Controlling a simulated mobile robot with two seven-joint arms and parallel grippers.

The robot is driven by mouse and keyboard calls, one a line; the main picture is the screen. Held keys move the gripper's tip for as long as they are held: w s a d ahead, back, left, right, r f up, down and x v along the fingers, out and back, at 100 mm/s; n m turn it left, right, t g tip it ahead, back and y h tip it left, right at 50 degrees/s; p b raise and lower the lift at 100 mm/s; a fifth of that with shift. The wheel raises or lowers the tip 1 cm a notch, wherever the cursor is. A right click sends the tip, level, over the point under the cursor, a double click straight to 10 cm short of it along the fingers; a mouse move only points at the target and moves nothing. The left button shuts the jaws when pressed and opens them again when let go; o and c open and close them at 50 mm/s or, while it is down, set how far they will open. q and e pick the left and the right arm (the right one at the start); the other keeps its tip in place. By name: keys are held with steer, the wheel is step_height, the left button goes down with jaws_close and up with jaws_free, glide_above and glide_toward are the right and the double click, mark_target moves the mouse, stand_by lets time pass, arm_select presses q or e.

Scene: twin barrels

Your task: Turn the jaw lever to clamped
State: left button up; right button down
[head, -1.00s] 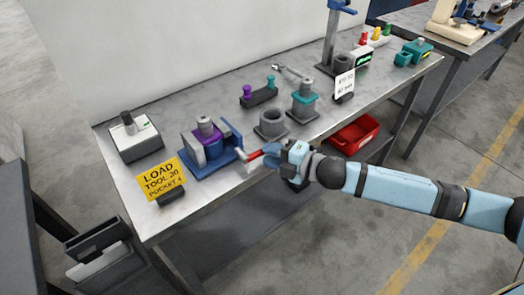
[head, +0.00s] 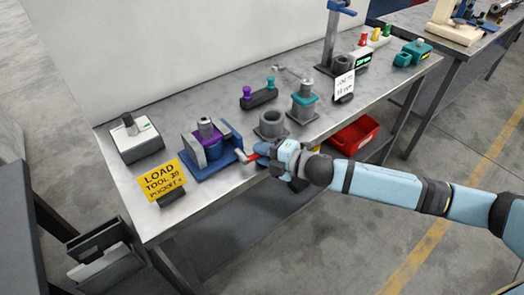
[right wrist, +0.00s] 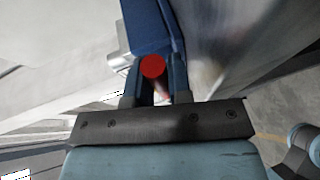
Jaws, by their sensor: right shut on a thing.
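The blue-grey jaw fixture (head: 212,163) stands on the bench, with a purple collar and a grey-topped tool (head: 205,128) in it. The red jaw lever (head: 262,151) sticks out at its right side, near the bench's front edge. My right gripper (head: 264,153) comes in from the right and is shut on the lever. In the right wrist view the lever's round red end (right wrist: 153,67) sits between the two fingers (right wrist: 153,88). The fingers hide part of the lever in the head view. My left gripper is not in view.
A yellow sign (head: 163,181) stands left of the fixture and a white-topped box (head: 135,138) behind it. A grey ring-shaped socket (head: 271,124) and a teal-collared holder (head: 304,103) stand close behind my right gripper. A red bin (head: 355,134) is below at the right.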

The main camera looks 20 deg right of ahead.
steer(key=shift+r+n+p, duration=0.3)
steer(key=shift+r+p, duration=0.15)
steer(key=shift+p, duration=0.5)
steer(key=shift+f, duration=0.2)
steer(key=c, duration=1.3)
jaws_free()
steer(key=shift+c, duration=0.2)
arm_select(q)
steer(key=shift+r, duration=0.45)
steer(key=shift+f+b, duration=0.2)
steer(key=shift+b, duration=0.2)
arm_select(e)
steer(key=v, duration=1.4)
steer(key=shift+r, duration=0.2)
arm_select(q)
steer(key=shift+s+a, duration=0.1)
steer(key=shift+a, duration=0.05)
arm_select(e)
steer(key=shift+a, duration=0.1)
